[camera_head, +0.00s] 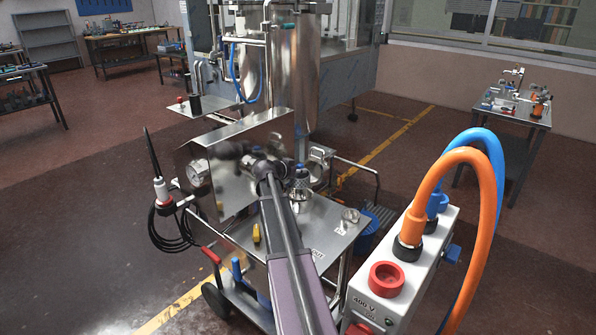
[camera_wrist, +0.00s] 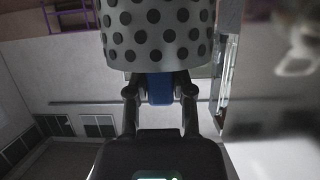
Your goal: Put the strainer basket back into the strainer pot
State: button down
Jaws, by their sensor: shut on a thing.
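The strainer basket (camera_head: 300,184) is a small grey metal cylinder with dark round holes. It fills the top of the wrist view (camera_wrist: 155,35), where a blue piece (camera_wrist: 160,88) sits beside it between my fingers. My gripper (camera_wrist: 160,92) is shut on this blue part of the basket. In the head view my gripper (camera_head: 299,172) is small and partly hidden by my wrist. A shiny round metal vessel, which looks like the strainer pot (camera_head: 301,201), shows just below the basket on the steel cart. I cannot tell whether the basket is above it or partly inside.
The steel cart top (camera_head: 318,238) carries a small metal cup (camera_head: 350,215) and a yellow item (camera_head: 256,234). A white box with orange and blue hoses (camera_head: 402,270) stands at front right.

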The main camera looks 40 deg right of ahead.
jog(key=shift+f+b, duration=4.5)
jog(key=shift+f, duration=0.1)
jog(key=shift+a+f, duration=0.1)
jog(key=shift+f+b, duration=0.3)
jog(key=shift+b, duration=0.1)
jog(key=shift+c, duration=2)
grip_release()
jog(key=shift+r, duration=0.15)
notch_tip(320, 180, up, 10)
jog(key=p, duration=1)
